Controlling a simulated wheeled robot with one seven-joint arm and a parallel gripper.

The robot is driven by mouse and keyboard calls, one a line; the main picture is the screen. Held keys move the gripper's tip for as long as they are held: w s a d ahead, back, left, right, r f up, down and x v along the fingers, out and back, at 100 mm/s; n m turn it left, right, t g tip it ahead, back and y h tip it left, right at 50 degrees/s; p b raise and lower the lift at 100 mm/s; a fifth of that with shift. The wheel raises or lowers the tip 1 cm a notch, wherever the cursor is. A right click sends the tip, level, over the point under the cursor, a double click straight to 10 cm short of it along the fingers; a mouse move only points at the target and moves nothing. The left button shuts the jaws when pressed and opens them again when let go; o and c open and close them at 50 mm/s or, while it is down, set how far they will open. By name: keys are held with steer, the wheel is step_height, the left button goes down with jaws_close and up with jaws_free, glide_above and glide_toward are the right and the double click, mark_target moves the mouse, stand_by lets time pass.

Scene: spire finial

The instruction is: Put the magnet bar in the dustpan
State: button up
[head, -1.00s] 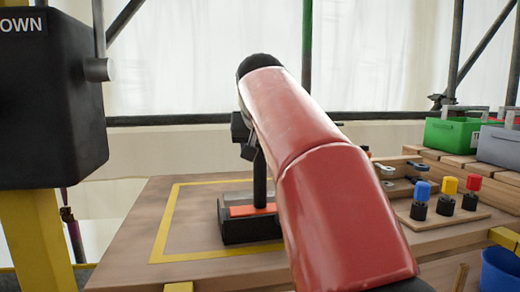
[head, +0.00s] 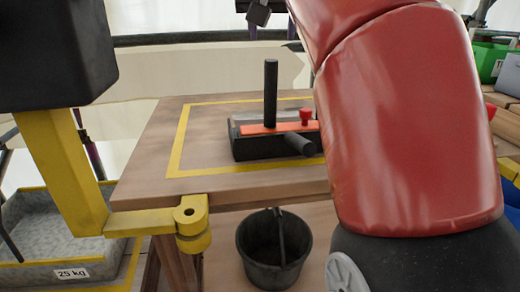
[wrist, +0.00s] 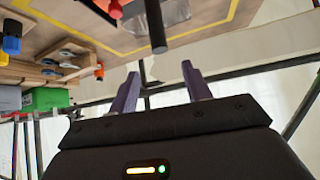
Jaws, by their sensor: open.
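A black block with an orange strip (head: 250,147) stands inside the yellow outline on the workbench. It bears an upright black post (head: 270,92), a red knob (head: 307,117) and a sideways black cylinder. I cannot tell whether this is the magnet bar. The post also shows at the top of the wrist view (wrist: 155,25), beyond the fingers and apart from them. My gripper (wrist: 160,88) is open and empty, with purple fingers spread. My red arm hides the bench's right part in the head view. I cannot make out a dustpan for certain.
A black bucket (head: 274,255) hangs or stands below the bench's front edge. A yellow bracket (head: 190,215) juts at the bench's front left corner. A grey tray labelled 25 kg (head: 60,240) lies lower left. A green box (wrist: 45,100) shows in the wrist view.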

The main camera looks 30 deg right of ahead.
steer(key=s+a+f+n+y, duration=0.1)
steer(key=s+a+f, duration=0.2)
steer(key=f, duration=0.9)
steer(key=s+a+f+n+g+y, duration=0.1)
steer(key=s+a+f+n, duration=0.1)
steer(key=s+a+f, duration=0.2)
steer(key=s+a+f+n+g+y, duration=0.1)
steer(key=s+a+f, duration=0.3)
steer(key=f, duration=1.7)
steer(key=s+n+y, duration=0.1)
steer(key=s, duration=0.4)
steer(key=shift+s, duration=0.1)
